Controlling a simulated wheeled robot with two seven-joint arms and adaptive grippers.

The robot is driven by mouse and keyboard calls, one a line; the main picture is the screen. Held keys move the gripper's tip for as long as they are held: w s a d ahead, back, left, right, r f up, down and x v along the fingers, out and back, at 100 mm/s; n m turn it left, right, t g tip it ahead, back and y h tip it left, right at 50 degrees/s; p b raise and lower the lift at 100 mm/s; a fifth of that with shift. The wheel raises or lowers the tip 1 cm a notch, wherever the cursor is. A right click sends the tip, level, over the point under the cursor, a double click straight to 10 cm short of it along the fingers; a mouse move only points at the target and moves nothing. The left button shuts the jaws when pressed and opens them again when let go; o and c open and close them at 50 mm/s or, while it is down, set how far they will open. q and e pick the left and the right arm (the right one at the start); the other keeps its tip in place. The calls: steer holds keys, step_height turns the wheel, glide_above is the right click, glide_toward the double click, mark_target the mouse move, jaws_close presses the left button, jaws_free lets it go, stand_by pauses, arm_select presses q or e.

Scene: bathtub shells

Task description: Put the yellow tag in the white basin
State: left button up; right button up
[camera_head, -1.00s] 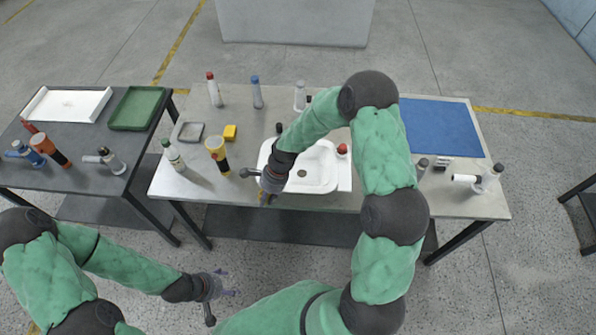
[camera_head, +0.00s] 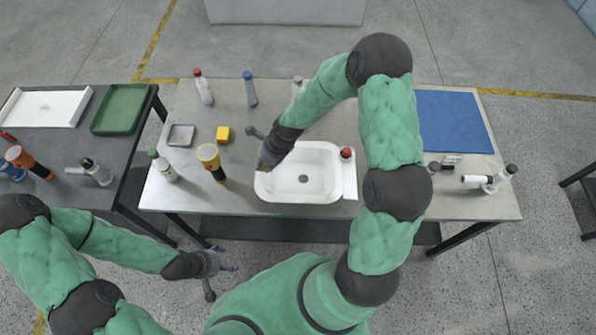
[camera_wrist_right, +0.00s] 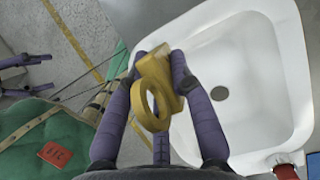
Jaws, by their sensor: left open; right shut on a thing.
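The yellow tag (camera_wrist_right: 155,72), a flat piece with a ring-shaped end, is between the purple fingers of my right gripper (camera_wrist_right: 162,62), which is shut on it. In the right wrist view it overlaps the edge of the white basin (camera_wrist_right: 282,62); its height above the rim cannot be told. In the head view the basin (camera_head: 326,172) sits at the middle front of the table and looks empty, with a dark drain. My right gripper (camera_head: 264,162) is at its left rim, and the tag is mostly hidden there. My left gripper (camera_head: 226,262) is open and empty, in front of the table.
A yellow block (camera_head: 223,134), a grey tray (camera_head: 181,135), a yellow-and-black flashlight (camera_head: 209,158) and a white bottle (camera_head: 163,168) stand left of the basin. A red-capped thing (camera_head: 347,153) is at its right edge. A blue mat (camera_head: 452,120) lies at the right.

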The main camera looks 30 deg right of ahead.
steer(key=s+d+f+b, duration=0.1)
steer(key=d+f, duration=0.1)
steer(key=d, duration=0.1)
steer(key=s+d+f+b, duration=0.1)
steer(key=d+f, duration=0.2)
steer(key=d, duration=0.1)
steer(key=s+d+f+b, duration=0.1)
steer(key=d+f, duration=0.2)
steer(key=shift+d+f+b, duration=0.15)
steer(key=shift+d+b, duration=0.25)
steer(key=shift+s+d+f, duration=0.1)
steer(key=shift+d+f, duration=0.1)
steer(key=shift+f, duration=0.1)
steer(key=shift+d+f+b, duration=0.15)
steer(key=shift+f+b, duration=0.6)
steer(key=shift+f, duration=0.9)
steer(key=shift+f, duration=0.1)
steer(key=o, duration=0.9)
steer(key=shift+o, duration=0.2)
